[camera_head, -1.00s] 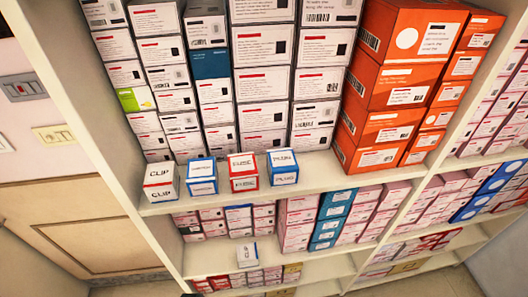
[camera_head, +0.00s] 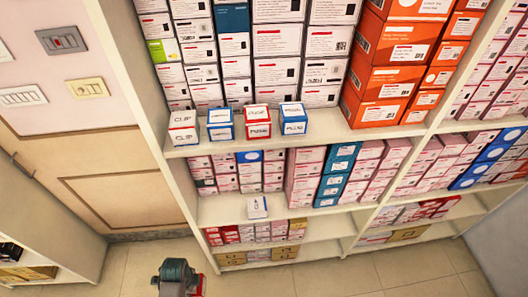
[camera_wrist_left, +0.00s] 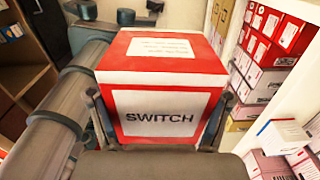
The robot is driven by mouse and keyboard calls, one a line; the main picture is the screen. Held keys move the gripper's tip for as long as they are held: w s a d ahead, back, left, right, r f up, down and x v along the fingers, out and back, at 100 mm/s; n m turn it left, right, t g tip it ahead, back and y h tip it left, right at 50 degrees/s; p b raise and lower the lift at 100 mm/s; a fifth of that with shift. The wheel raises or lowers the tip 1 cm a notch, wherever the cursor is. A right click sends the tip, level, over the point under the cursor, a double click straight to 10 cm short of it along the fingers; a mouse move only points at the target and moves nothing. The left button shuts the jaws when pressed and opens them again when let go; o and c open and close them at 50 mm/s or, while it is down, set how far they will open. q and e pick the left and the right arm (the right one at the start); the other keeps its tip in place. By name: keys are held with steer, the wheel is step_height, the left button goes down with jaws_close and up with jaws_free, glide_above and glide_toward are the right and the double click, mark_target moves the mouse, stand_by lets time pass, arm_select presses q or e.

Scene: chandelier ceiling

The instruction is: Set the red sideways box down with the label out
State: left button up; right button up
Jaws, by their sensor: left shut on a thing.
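My left gripper (camera_wrist_left: 158,118) is shut on a red and white box (camera_wrist_left: 165,112) in the left wrist view, one finger on each side. Its white SWITCH label faces the wrist camera and reads upright. A smaller white label is on its top. In the head view, part of my arm (camera_head: 176,272) shows at the bottom edge, low in front of the shelves, with a sliver of red beside it. The rest there is cut off. My right gripper is not in view.
On the upper shelf stand a red CLIP box (camera_head: 183,127), a blue box (camera_head: 220,124), a red FUSE box (camera_head: 257,122) and a blue PLUG box (camera_head: 293,119). A small white and blue box (camera_head: 257,208) is on the shelf below, with bare board beside it.

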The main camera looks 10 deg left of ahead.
arm_select(q)
steer(key=w+a+r+m, duration=0.15)
steer(key=a+r, duration=0.25)
steer(key=a, duration=0.5)
steer(key=w+a+r+m, duration=0.15)
steer(key=a+r, duration=0.25)
steer(key=a, duration=0.5)
steer(key=w+d+n, duration=0.8)
steer(key=w+d, duration=0.6)
steer(key=d, duration=0.2)
steer(key=w+d+r+n, duration=0.3)
steer(key=d+r+n, duration=0.2)
steer(key=d+r, duration=0.2)
steer(key=w+d+r+n, duration=0.4)
steer(key=d+r+n, duration=0.2)
steer(key=d+r, duration=0.1)
steer(key=a+f+b, duration=0.3)
steer(key=f+b, duration=0.4)
steer(key=shift+s+a+f+b, duration=0.2)
steer(key=shift+a+f+b, duration=0.05)
steer(key=shift+f+b, duration=0.1)
